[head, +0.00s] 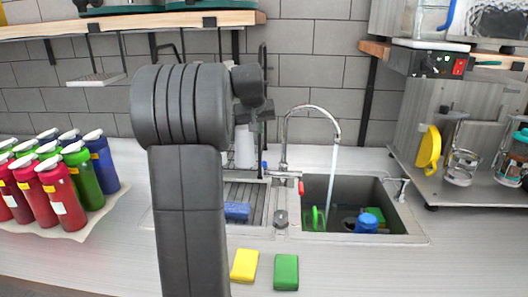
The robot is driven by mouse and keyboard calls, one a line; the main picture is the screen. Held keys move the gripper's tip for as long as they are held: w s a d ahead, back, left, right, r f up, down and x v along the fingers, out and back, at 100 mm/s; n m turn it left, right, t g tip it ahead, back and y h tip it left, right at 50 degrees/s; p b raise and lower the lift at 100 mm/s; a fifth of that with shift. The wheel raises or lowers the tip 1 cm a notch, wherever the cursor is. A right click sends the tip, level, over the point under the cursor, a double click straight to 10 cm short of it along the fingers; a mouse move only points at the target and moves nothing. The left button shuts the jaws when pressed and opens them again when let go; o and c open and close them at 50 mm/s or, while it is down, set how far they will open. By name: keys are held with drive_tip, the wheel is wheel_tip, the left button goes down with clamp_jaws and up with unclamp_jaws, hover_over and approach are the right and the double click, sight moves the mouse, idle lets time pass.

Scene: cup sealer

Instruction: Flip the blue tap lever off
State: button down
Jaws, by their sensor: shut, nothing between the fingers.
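The chrome tap (284,140) stands behind the sink, its spout curving right. A stream of water (333,175) runs from the spout into the basin. The small blue lever (265,165) is at the left side of the tap base; its exact angle is too small to tell. A red lever (301,187) is on the right side of the base. My gripper (258,118) is partly visible beyond my dark arm, above and slightly left of the blue lever in the picture. It looks shut and empty, and it appears apart from the lever.
The sink basin (380,192) holds a green item, a blue cup (366,223) and other things. A blue sponge (237,211) lies on the drainboard. Yellow (244,265) and green (286,272) sponges lie in front. Several bottles (62,200) stand left; a shelf rack (455,190) stands right.

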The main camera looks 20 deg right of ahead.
drive_tip(key=x, duration=0.3)
drive_tip(key=s+f+p+x, duration=0.1)
drive_tip(key=x, duration=0.3)
drive_tip(key=s+p+x, duration=0.1)
drive_tip(key=x, duration=0.2)
drive_tip(key=shift+w+a+f, duration=0.1)
drive_tip(key=shift+a+f, duration=0.1)
drive_tip(key=shift+f, duration=0.15)
drive_tip(key=shift+s+f, duration=0.2)
drive_tip(key=shift+s, duration=0.1)
drive_tip(key=shift+s+f+p, duration=0.15)
drive_tip(key=shift+f+p, duration=0.15)
drive_tip(key=shift+f, duration=0.05)
drive_tip(key=shift+a, duration=0.1)
drive_tip(key=shift+s+f+b, duration=0.1)
drive_tip(key=shift+f+b, duration=0.15)
drive_tip(key=shift+b, duration=0.25)
